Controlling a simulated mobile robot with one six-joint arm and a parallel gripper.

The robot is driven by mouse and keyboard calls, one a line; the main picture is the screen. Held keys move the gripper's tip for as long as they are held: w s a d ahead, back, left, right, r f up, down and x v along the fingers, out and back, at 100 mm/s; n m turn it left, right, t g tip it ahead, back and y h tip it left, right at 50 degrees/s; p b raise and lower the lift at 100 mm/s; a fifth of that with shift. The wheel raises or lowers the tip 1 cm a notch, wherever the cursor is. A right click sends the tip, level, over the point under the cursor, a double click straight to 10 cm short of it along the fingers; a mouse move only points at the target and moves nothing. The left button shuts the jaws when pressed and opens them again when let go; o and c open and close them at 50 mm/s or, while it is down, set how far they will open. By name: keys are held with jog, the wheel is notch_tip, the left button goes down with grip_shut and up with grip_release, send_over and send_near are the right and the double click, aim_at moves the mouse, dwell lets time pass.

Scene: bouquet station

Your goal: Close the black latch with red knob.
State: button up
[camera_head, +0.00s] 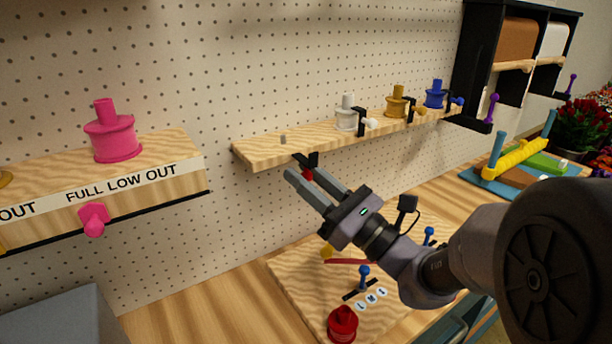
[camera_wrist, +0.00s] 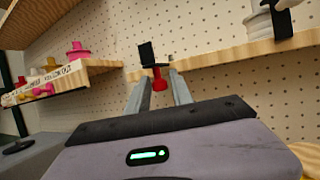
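The black latch (camera_head: 311,158) with its red knob (camera_head: 308,175) is on the front edge of the right-hand wooden shelf, near its left end. In the wrist view the black latch plate (camera_wrist: 147,54) stands up above the shelf edge and the red knob (camera_wrist: 159,82) hangs in front. My gripper (camera_head: 303,173) is at the latch with its fingers apart. In the wrist view the two grey fingers of my gripper (camera_wrist: 160,88) lie on either side of the red knob. Whether a finger touches the knob cannot be told.
White (camera_head: 346,114), orange (camera_head: 396,102) and blue (camera_head: 436,94) spools stand along the shelf, each by a black latch. A left shelf holds a pink spool (camera_head: 113,135). A red spool (camera_head: 342,324) is on the board below. The pegboard is close behind.

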jog(key=shift+c, duration=0.5)
grip_shut()
jog(key=shift+r+p, duration=0.1)
jog(key=shift+p, duration=0.2)
